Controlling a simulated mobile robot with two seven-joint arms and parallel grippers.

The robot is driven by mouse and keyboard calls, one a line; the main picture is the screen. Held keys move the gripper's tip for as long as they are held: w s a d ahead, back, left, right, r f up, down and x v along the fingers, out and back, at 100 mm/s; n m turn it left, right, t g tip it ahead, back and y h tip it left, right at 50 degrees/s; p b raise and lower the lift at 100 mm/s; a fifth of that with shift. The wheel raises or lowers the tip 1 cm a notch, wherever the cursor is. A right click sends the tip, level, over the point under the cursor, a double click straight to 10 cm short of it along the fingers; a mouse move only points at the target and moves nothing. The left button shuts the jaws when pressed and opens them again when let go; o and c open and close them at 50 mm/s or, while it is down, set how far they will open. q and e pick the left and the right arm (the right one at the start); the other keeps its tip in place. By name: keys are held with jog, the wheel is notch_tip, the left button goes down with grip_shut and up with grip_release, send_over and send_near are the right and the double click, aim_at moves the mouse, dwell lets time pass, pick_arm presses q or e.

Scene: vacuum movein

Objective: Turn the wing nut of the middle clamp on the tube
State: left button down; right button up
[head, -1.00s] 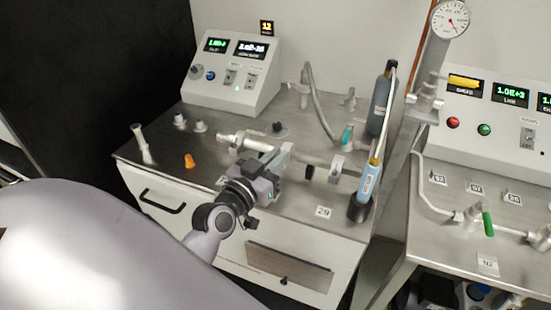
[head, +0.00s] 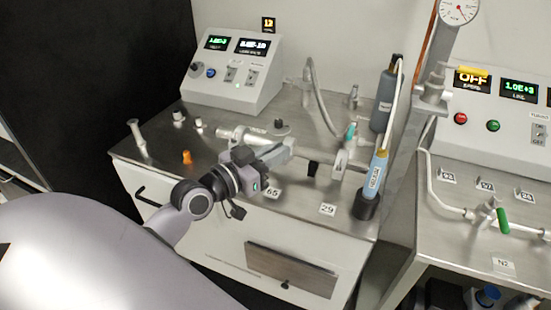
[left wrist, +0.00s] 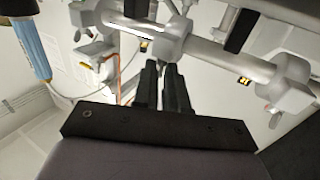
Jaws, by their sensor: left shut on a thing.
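The metal tube (head: 338,172) runs across the steel bench top, and its pale pipe also shows in the left wrist view (left wrist: 218,56). The middle clamp (left wrist: 168,44) sits around the tube just beyond my fingertips in the left wrist view. My left gripper (head: 284,152) is at this clamp, with its two dark fingers (left wrist: 165,72) close together on a small part below the clamp body. The wing nut is mostly hidden between the fingers. Another clamp (left wrist: 291,84) is on the tube at right in the left wrist view. My right gripper is not in view.
A blue-labelled handheld probe (head: 376,172) stands in a black holder right of the tube. A control box (head: 232,72) is behind. A second bench (head: 465,215) is at right.

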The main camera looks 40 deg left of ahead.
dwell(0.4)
pick_arm(q)
jog(key=c, duration=1.2)
grip_release()
jog(key=shift+o, duration=0.2)
jog(key=shift+s+a, duration=0.15)
jog(key=shift+s, duration=0.4)
jog(key=b+v, duration=0.1)
jog(key=v, duration=0.3)
jog(key=shift+f, duration=0.1)
jog(key=shift+b+v, duration=0.35)
jog(key=shift+v, duration=0.7)
